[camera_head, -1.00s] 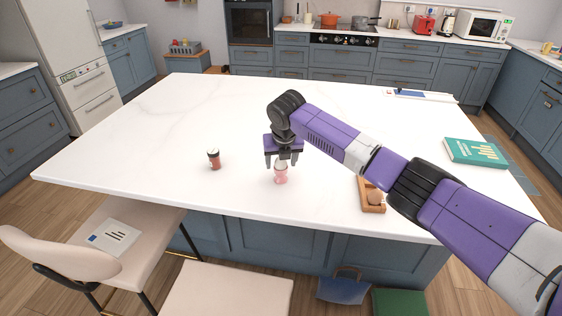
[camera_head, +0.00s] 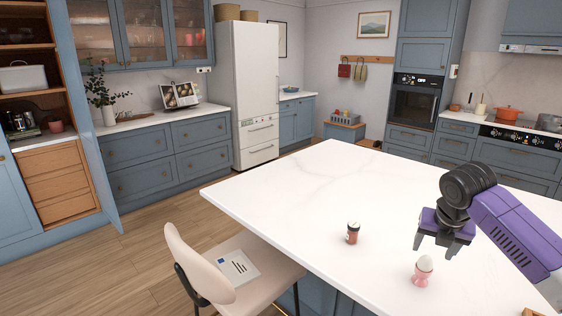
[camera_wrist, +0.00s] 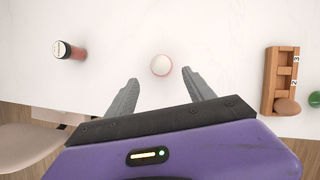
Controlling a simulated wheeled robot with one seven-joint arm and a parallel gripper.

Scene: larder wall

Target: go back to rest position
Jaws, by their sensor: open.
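My gripper (camera_head: 444,247) is open and empty above the white island top (camera_head: 320,190). Its two grey fingers also show apart in the wrist view (camera_wrist: 160,90). A pink egg cup (camera_head: 421,278) with a white egg (camera_head: 425,263) in it stands on the island, just below and left of the gripper. In the wrist view the egg (camera_wrist: 161,65) sits ahead of the gap between the fingers, and nothing is between them.
A small spice jar (camera_head: 352,233) stands left of the egg cup. A wooden holder (camera_wrist: 283,80) with a brown egg (camera_wrist: 287,107) lies to the right in the wrist view. A cream chair (camera_head: 215,270) with a paper on it stands by the island. The island's far part is clear.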

